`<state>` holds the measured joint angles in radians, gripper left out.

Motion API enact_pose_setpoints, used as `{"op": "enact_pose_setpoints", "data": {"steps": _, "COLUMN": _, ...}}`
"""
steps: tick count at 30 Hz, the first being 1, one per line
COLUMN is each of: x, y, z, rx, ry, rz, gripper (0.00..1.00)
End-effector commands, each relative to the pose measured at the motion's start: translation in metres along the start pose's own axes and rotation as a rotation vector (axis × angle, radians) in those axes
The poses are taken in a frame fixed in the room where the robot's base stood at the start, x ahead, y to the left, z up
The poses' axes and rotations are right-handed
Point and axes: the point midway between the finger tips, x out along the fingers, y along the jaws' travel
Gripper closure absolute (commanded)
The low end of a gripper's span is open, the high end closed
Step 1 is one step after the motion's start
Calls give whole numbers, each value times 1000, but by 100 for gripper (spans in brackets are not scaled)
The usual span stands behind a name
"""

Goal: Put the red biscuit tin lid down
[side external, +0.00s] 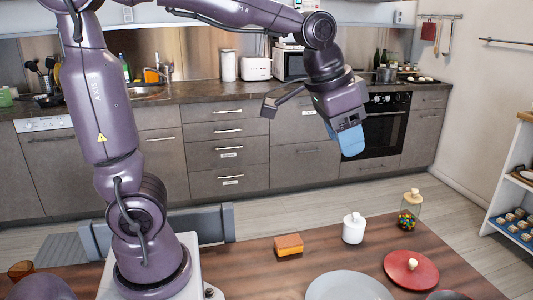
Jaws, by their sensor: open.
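The red biscuit tin lid (405,275) is a round red disc with a pale knob on top. It appears to lie flat, knob up, near the right end of the wooden table. No tin shows clearly under it. My gripper (350,140), with blue fingers, hangs high above the table, to the left of the lid in the picture and well apart from it. It is open, and I see nothing held in it.
A glass jar of coloured sweets (408,218) stands behind the lid. A white lidded pot (353,229) and an orange-brown block (289,245) are to the left. A grey plate (345,288) lies in front. A shelf (515,215) stands at the right.

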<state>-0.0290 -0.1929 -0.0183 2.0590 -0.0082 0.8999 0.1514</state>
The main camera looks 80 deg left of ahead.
Motion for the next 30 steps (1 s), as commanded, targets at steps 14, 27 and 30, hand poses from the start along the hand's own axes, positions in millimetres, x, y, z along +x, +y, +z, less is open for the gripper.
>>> {"op": "enact_pose_setpoints", "data": {"steps": 14, "x": -31, "y": 20, "z": 125, "rx": -135, "ry": 116, "rz": -7, "gripper": 53}}
{"op": "enact_pose_setpoints", "data": {"steps": 27, "x": -30, "y": 20, "z": 127, "rx": -138, "ry": 116, "rz": -7, "gripper": 53}}
{"op": "enact_pose_setpoints", "data": {"steps": 30, "x": -31, "y": 20, "z": 127, "rx": -138, "ry": 116, "rz": -7, "gripper": 53}}
